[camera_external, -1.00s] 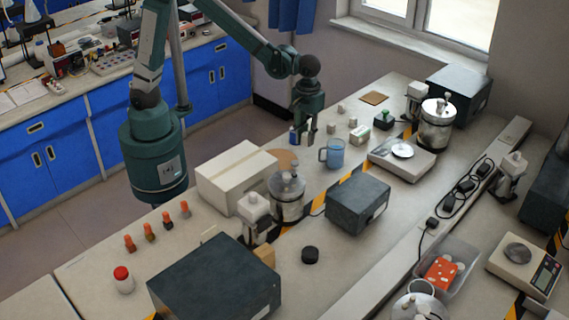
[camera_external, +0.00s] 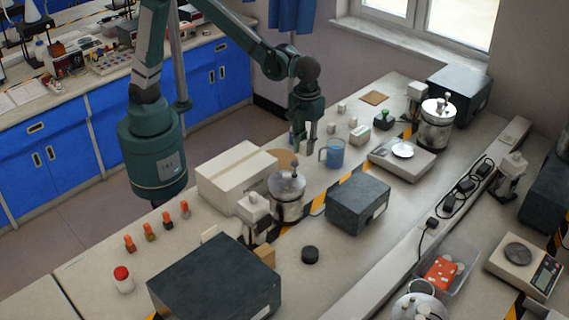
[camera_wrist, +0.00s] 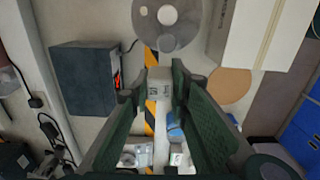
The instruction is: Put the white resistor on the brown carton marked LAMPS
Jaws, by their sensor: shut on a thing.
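My gripper (camera_external: 305,146) hangs over the far bench, left of the blue mug and beyond the big pale carton. In the wrist view my gripper (camera_wrist: 158,94) is shut on a small whitish block with dark print, which appears to be the white resistor (camera_wrist: 159,84). The fingers mostly hide it in the external view. The big closed carton (camera_external: 237,176) is pale cream-brown and stands left of the gripper; it also shows in the wrist view (camera_wrist: 238,35). I cannot read any LAMPS mark on it.
A blue mug (camera_external: 332,153) stands close to the gripper's right. A metal pot (camera_external: 288,197) stands right of the carton. Small pale blocks (camera_external: 353,122) and a dark box (camera_external: 357,204) are nearby.

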